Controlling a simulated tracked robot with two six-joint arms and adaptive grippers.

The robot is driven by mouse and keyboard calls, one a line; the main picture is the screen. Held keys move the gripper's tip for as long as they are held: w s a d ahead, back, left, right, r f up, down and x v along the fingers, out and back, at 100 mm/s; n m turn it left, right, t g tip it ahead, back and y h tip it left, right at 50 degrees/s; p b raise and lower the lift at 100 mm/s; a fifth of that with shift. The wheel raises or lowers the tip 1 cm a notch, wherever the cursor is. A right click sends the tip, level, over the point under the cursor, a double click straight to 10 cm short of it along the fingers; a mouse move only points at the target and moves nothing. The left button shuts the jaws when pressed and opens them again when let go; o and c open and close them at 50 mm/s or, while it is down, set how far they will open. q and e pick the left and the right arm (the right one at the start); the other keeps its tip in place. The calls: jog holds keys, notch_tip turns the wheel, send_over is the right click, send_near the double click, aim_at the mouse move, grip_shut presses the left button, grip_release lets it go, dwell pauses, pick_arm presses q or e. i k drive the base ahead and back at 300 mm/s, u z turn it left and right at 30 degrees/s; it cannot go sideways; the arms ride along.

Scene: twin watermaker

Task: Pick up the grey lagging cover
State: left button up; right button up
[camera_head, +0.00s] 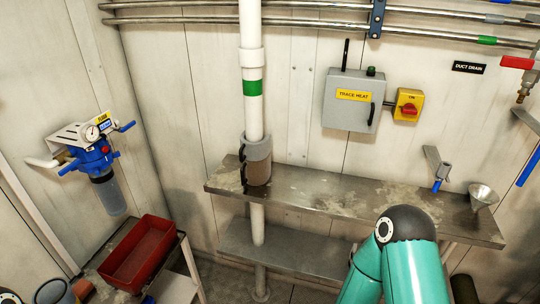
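The grey lagging cover (259,149) is wrapped around the white vertical pipe (252,110), at the level of the steel shelf's left end. Its upper part is grey and its lower front looks brownish. Black straps or buckles (243,165) show down its left side. A teal link of my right arm, with a black joint, rises at the lower right, in front of the shelf. Neither gripper is in view, and nothing of mine touches the cover.
The steel shelf (330,190) runs right from the pipe, with a funnel (482,195) at its right end. A lower shelf (290,252) sits beneath. A grey trace heat box (350,105) hangs above. A red tray (140,255) and a blue filter unit (92,158) are at left.

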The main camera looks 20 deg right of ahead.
aim_at(252, 151)
jog(key=u, duration=0.15)
jog(key=i, duration=0.9)
jog(key=z, duration=0.05)
